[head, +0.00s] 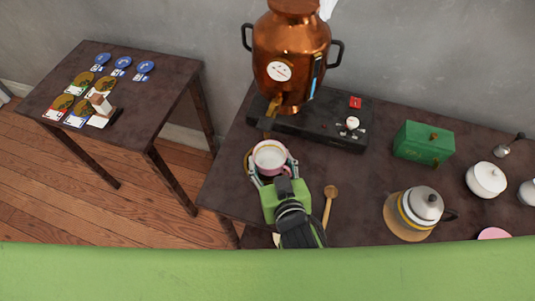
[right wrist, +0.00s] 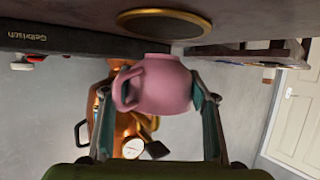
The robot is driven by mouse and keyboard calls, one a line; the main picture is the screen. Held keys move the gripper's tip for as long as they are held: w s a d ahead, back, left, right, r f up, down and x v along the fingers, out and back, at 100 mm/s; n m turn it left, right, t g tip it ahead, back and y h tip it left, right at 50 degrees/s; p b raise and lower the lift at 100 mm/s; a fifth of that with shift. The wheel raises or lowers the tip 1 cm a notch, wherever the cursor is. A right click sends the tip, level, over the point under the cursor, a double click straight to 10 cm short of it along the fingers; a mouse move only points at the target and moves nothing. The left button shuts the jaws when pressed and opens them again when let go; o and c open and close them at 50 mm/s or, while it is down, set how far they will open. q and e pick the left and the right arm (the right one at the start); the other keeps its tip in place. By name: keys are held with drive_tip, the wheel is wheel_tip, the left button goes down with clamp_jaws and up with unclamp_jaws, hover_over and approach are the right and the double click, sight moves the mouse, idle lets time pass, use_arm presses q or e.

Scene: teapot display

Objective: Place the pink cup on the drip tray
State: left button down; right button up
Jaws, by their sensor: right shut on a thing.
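The pink cup (head: 270,157) is upright, its pale inside showing in the head view. My right gripper (head: 272,172) is shut on it, one finger on each side. In the right wrist view, which is upside down, the cup (right wrist: 163,85) sits between the fingers (right wrist: 162,98) with its handle to the left. The round drip tray (right wrist: 165,24) has a dark face and brass rim; a gap shows between it and the cup's base. In the head view the cup hides most of the tray, and its rim (head: 247,160) shows at the cup's left. My left gripper is not in view.
A copper urn (head: 290,55) on a black base (head: 320,128) stands behind the cup, its tap (head: 268,122) close to it. A wooden spoon (head: 329,205), teapot (head: 425,204) and green box (head: 423,143) are to the right. A side table (head: 165,80) with cards is left.

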sight(267, 150)
drive_tip(key=w, duration=0.3)
drive_tip(key=shift+w+a, duration=0.2)
drive_tip(key=shift+a, duration=0.15)
drive_tip(key=shift+f, duration=1.8)
drive_tip(key=shift+f, duration=0.1)
drive_tip(key=o, duration=1.2)
drive_tip(key=shift+s, duration=0.1)
drive_tip(key=shift+c, duration=0.2)
